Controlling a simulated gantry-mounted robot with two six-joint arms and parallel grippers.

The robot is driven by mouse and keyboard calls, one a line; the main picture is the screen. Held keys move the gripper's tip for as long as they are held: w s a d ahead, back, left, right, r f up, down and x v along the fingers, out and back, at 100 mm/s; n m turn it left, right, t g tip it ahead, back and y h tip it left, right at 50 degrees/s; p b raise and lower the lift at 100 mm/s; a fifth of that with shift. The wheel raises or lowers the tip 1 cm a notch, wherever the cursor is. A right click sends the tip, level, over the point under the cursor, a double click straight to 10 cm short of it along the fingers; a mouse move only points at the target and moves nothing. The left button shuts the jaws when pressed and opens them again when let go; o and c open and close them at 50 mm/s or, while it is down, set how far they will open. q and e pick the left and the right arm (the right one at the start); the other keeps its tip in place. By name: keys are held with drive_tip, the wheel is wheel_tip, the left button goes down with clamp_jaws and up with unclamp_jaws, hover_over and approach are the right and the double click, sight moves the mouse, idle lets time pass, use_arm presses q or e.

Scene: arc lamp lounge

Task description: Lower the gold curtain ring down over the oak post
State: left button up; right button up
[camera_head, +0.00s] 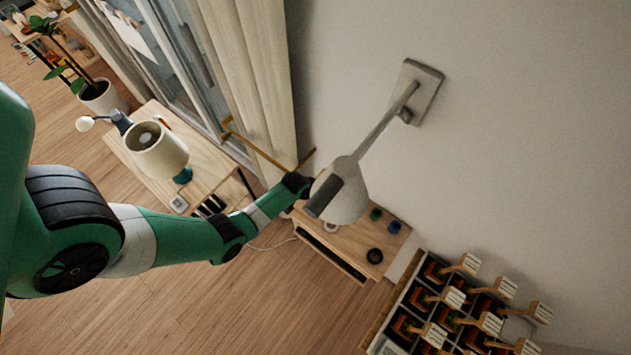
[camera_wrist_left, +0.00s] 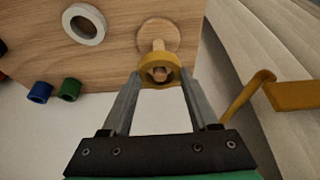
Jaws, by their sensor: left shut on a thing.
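The gold curtain ring (camera_wrist_left: 146,80) is held between the fingertips of my left gripper (camera_wrist_left: 160,75) in the left wrist view. The oak post (camera_wrist_left: 158,46) rises from a round oak base (camera_wrist_left: 172,30) on a wooden top. The post's end shows inside the ring's opening, and the ring's far rim crosses in front of the shaft. I cannot tell whether the ring is around the post or just above its end. In the head view the lamp shade hides the ring, the post and my fingertips. My right gripper is out of view.
The wall lamp's grey shade (camera_head: 347,200) hangs close to my left wrist in the head view. A gold bracket (camera_wrist_left: 250,90) and pale curtain (camera_wrist_left: 285,60) are on the right.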

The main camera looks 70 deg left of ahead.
use_arm(q)
drive_tip(key=shift+f, duration=0.15)
drive_tip(key=o, duration=1.4)
